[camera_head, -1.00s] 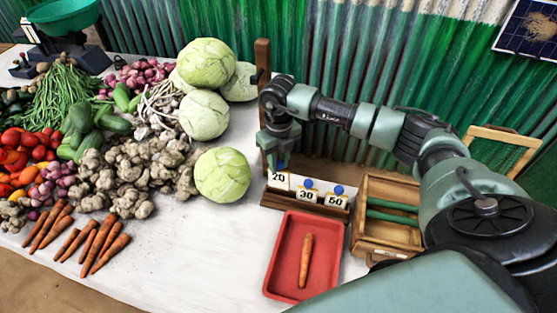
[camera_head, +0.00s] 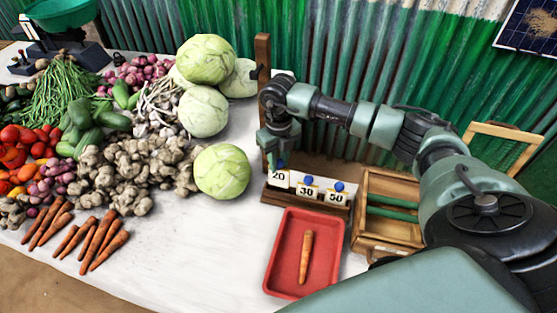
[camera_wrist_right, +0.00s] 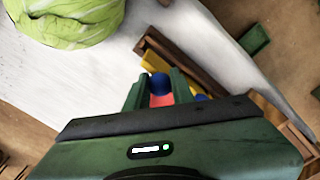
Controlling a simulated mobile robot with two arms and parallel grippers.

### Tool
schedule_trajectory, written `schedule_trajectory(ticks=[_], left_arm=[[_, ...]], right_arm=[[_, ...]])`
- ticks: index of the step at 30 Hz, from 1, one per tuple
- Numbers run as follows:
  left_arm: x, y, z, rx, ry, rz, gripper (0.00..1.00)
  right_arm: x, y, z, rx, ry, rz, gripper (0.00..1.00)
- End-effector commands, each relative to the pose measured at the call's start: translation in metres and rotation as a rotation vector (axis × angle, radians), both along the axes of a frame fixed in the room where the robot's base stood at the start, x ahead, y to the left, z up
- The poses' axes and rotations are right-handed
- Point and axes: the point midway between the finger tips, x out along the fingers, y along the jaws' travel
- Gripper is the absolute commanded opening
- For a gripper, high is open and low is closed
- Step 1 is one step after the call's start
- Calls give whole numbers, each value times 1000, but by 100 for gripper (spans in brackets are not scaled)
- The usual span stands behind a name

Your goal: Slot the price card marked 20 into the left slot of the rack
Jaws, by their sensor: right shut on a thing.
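The price card marked 20 (camera_head: 278,178) is upright at the left end of the wooden rack (camera_head: 322,210). My right gripper (camera_head: 279,158) comes down from above and is shut on the card's blue knob. In the right wrist view the blue knob (camera_wrist_right: 159,84) sits between the two fingertips. I cannot tell whether the card's lower edge is inside the left slot or just above it. The cards marked 30 (camera_head: 307,191) and 50 (camera_head: 336,196), also with blue knobs, stand in the rack to the right. My left gripper is not in view.
A red tray (camera_head: 279,270) with a carrot (camera_head: 306,256) lies in front of the rack. A wooden crate (camera_head: 398,187) stands to its right. A cabbage (camera_head: 221,172) is close on the left, and a wooden post (camera_head: 263,60) rises behind.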

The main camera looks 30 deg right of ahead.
Motion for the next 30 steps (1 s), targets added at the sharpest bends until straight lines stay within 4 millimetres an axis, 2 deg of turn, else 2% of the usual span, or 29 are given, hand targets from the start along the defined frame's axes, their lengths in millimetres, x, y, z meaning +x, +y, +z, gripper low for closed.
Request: schedule_trajectory(ticks=[18, 30], left_arm=[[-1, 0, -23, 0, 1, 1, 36], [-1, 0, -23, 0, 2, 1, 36]], right_arm=[[1, 0, -28, 2, 0, 23, 0], [1, 1, -28, 3, 0, 26, 0]])
